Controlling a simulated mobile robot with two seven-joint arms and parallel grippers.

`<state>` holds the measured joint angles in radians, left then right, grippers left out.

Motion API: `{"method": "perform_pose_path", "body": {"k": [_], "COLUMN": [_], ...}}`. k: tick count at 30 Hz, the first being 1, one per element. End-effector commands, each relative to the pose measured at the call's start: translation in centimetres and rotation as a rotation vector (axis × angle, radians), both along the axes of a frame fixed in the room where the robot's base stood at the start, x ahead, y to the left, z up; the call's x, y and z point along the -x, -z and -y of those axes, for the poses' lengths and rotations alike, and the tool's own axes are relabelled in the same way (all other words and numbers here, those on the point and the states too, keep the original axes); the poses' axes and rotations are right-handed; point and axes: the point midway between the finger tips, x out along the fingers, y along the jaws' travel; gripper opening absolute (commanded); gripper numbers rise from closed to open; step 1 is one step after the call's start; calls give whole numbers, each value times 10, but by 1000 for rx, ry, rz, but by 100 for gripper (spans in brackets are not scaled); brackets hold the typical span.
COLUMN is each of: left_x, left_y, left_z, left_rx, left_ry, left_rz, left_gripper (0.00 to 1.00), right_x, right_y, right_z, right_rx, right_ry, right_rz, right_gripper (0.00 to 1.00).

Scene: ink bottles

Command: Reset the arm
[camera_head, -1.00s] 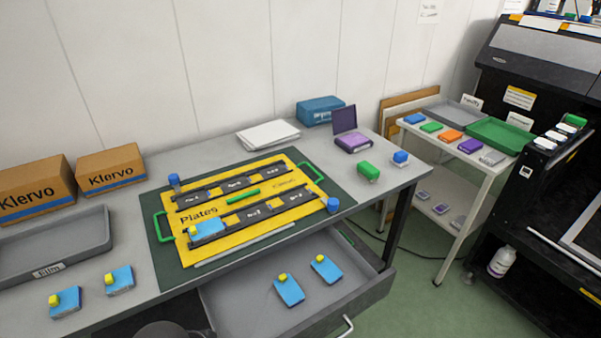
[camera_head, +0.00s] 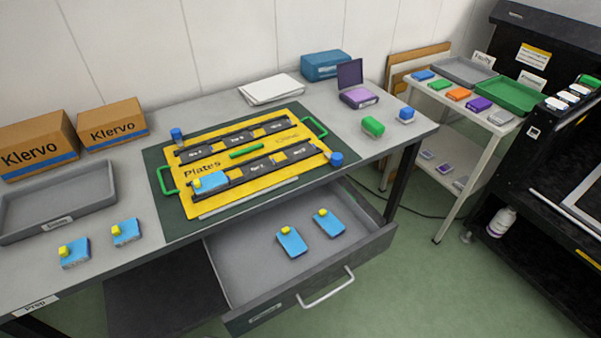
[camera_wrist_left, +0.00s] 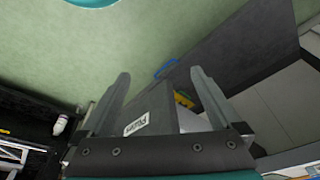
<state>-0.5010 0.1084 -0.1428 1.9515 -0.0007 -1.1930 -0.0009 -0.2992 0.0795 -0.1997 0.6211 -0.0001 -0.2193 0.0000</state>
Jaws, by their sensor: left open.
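My left gripper (camera_wrist_left: 160,74) shows in the left wrist view with its two fingers spread apart and nothing between them. It is over the green floor, with a grey labelled front (camera_wrist_left: 138,124) seen beyond and between the fingers. Neither gripper shows in the head view, and my right gripper is in no view. In the head view, two blue bottles with yellow caps, one left (camera_head: 291,242) and one right (camera_head: 329,222), lie in the open grey drawer (camera_head: 245,277). Another blue bottle (camera_head: 211,182) lies on the yellow plate board (camera_head: 193,207).
Two more blue bottles (camera_head: 75,253) (camera_head: 125,232) lie on the desk below a grey tray (camera_head: 95,205). The drawer juts out from the desk front with its handle (camera_head: 327,290). A white cart (camera_head: 475,150) and a black machine (camera_head: 560,190) stand at the right. Green floor (camera_head: 430,290) is clear between.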

Motion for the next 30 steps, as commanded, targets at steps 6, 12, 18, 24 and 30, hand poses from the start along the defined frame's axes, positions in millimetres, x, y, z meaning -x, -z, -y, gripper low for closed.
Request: {"method": "perform_pose_path", "body": {"k": [6,12,18,24,30], "left_x": [21,54,97,144,174], "left_y": [81,143,194,229,244], "left_z": [-2,-6,-13,-22,-28], "left_rx": [-3,-7,-12,-16,-19], "left_ry": [6,13,21,27,32], "left_rz": [-42,-76,-108,-137,-153], "left_gripper": [98,98,98,98,98], "right_x": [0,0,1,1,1], "right_y": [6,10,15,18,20], "right_z": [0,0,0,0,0], "right_rx": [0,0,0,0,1], "right_ry": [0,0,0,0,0], "right_rz": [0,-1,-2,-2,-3], "right_gripper": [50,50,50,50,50]}}
